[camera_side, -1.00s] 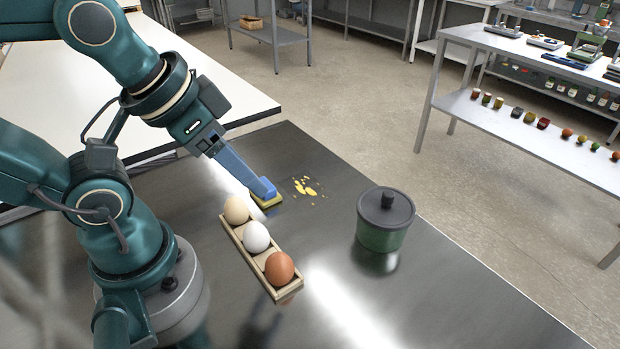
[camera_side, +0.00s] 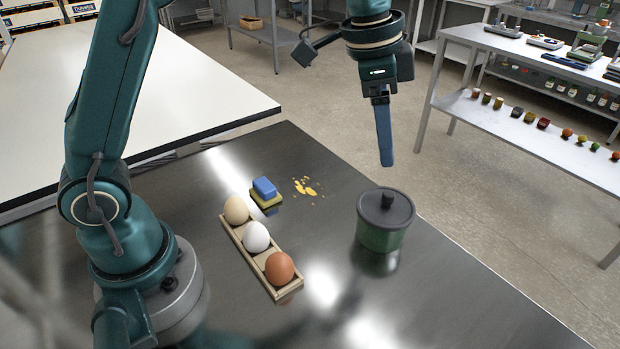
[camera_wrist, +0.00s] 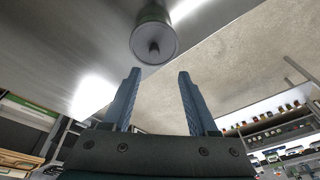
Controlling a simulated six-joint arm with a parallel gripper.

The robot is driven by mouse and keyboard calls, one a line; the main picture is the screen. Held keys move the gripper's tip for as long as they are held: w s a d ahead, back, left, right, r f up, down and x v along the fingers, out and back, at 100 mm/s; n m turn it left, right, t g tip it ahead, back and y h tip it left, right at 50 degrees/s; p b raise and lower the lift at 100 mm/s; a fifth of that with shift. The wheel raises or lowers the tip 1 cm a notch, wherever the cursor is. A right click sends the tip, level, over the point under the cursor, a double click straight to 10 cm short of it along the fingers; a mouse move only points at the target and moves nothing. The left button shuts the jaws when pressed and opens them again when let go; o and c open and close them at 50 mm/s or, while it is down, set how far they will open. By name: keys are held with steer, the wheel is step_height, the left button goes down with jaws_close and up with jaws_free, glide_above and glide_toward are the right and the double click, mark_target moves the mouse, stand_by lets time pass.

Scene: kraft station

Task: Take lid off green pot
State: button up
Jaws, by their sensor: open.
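The green pot (camera_side: 380,236) stands upright on the dark metal table. Its dark grey lid (camera_side: 372,212) sits on top, with a short knob (camera_side: 387,200) in the middle. In the wrist view the lid (camera_wrist: 143,49) and its knob (camera_wrist: 154,47) show at the top, beyond the fingertips. My gripper (camera_side: 387,162) points down above the pot, apart from the knob. In the wrist view my gripper (camera_wrist: 159,72) has its two blue fingers spread, with nothing between them.
A blue and yellow sponge (camera_side: 265,190) lies left of a yellow spill (camera_side: 306,187). A wooden tray (camera_side: 234,236) holds a beige, a white and a brown egg in front of it. The table right of the tray is clear up to the pot.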

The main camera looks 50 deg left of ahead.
steer(key=g, duration=0.1)
glide_above(388, 192)
steer(key=f, duration=0.5)
steer(key=shift+s+a+f, duration=0.1)
steer(key=shift+s+a, duration=0.1)
steer(key=shift+s, duration=0.15)
steer(key=shift+w+d+f, duration=0.15)
steer(key=shift+f, duration=0.95)
steer(key=shift+w+d+f, duration=0.1)
steer(key=shift+f, duration=0.95)
jaws_close()
